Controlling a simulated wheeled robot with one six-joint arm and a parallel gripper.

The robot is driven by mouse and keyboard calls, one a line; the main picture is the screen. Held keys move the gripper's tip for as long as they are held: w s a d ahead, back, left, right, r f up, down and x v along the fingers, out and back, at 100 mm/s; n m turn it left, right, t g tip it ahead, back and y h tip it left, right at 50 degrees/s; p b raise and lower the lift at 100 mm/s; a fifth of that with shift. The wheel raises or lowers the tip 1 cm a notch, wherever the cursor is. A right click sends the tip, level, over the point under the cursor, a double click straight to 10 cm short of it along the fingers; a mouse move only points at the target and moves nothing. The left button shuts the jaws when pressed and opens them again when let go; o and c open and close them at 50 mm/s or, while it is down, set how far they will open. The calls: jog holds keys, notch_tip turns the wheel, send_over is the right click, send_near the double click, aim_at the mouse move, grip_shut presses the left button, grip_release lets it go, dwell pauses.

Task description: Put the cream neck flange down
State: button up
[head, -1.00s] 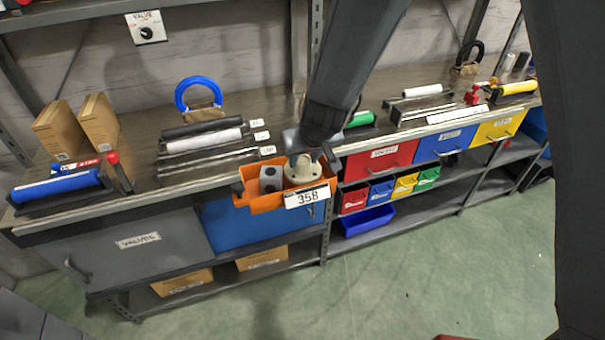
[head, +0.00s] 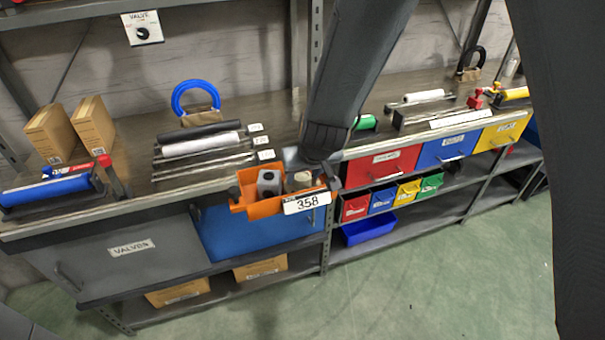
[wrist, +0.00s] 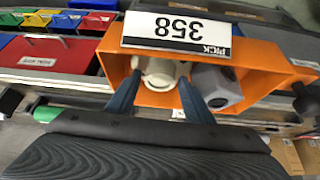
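The cream neck flange (head: 301,180) is in the orange bin (head: 262,209) labelled 358, on the right side of a grey block (head: 268,182). The bin's front wall hides its lower part in the head view. In the wrist view the cream flange (wrist: 160,74) lies between the two blue-grey fingertips of my gripper (wrist: 160,80), with the grey block (wrist: 217,87) just to its right. The fingers reach down into the bin on either side of the flange. I cannot tell whether they press on it or stand clear.
The bin sits at the front edge of the workbench (head: 225,183). Red (head: 381,171), blue and yellow drawers are to its right. Rollers and bars lie on the bench to its left. Shelf uprights stand behind.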

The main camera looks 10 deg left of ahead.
jog(key=shift+o, duration=0.5)
jog(key=shift+r, duration=0.2)
jog(key=p+v, duration=0.6)
jog(key=v, duration=0.6)
jog(key=s+d+r+m+g+h, duration=0.1)
jog(key=s+d, duration=0.4)
jog(key=d, duration=0.9)
jog(key=s+d+r+m+g+h, duration=0.1)
jog(key=s+d+r+m, duration=0.2)
jog(key=d, duration=1.2)
jog(key=shift+s+r+m+g+h, duration=0.2)
jog(key=shift+s+m+g+h, duration=0.2)
jog(key=shift+s+m, duration=0.5)
jog(key=shift+s, duration=0.1)
